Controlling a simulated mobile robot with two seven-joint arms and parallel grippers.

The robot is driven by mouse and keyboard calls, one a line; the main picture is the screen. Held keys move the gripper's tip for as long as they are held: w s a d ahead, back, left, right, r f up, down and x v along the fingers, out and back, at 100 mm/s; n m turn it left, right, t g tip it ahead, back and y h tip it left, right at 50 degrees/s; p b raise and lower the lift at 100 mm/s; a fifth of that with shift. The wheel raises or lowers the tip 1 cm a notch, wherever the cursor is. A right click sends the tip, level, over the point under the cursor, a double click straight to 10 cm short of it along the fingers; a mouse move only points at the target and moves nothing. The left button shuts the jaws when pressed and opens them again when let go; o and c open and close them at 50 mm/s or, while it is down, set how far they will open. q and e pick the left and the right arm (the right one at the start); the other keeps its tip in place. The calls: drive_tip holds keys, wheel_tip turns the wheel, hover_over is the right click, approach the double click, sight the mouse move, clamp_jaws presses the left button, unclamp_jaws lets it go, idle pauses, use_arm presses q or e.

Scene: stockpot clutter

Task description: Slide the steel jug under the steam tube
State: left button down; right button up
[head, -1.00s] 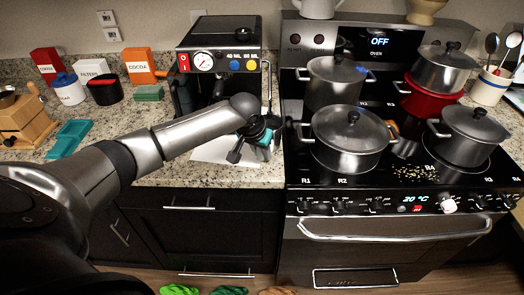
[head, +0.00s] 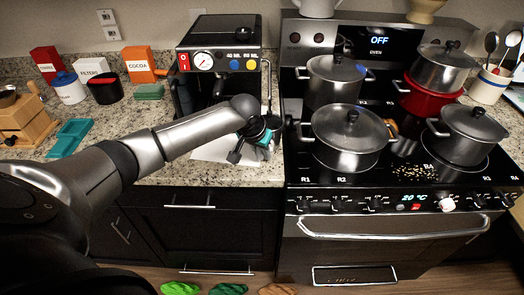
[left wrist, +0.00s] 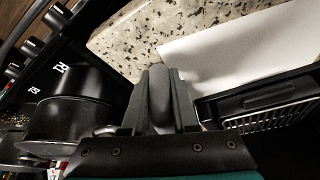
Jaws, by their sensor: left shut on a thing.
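My left gripper (head: 240,151) is low over the counter, just in front of the coffee machine (head: 218,62). In the left wrist view, its two dark fingers (left wrist: 163,88) are closed on a smooth grey metal piece (left wrist: 161,100), which I take to be part of the steel jug. The rest of the jug is hidden, so I cannot tell its tilt or its exact place under the tube. The thin steam tube (head: 269,82) hangs at the machine's right side, behind my wrist. My right gripper is not in view.
A white sheet (head: 212,151) lies under the gripper; it also shows in the left wrist view (left wrist: 230,55). The stove with several pots, including a large lidded pot (head: 348,160), stands close on the right. A teal tray (head: 68,139) and a wooden grinder (head: 25,121) are at left.

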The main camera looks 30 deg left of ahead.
use_arm(q)
drive_tip(key=shift+f, duration=0.2)
drive_tip(key=c, duration=0.6)
unclamp_jaws()
drive_tip(key=shift+s+r+p, duration=0.2)
drive_tip(key=shift+r+p, duration=0.45)
drive_tip(key=shift+p, duration=0.4)
drive_tip(key=p+v, duration=0.7)
drive_tip(key=p, duration=0.4)
drive_tip(key=shift+s+r, duration=0.2)
drive_tip(key=shift+r, duration=0.1)
drive_tip(key=shift+d, duration=0.1)
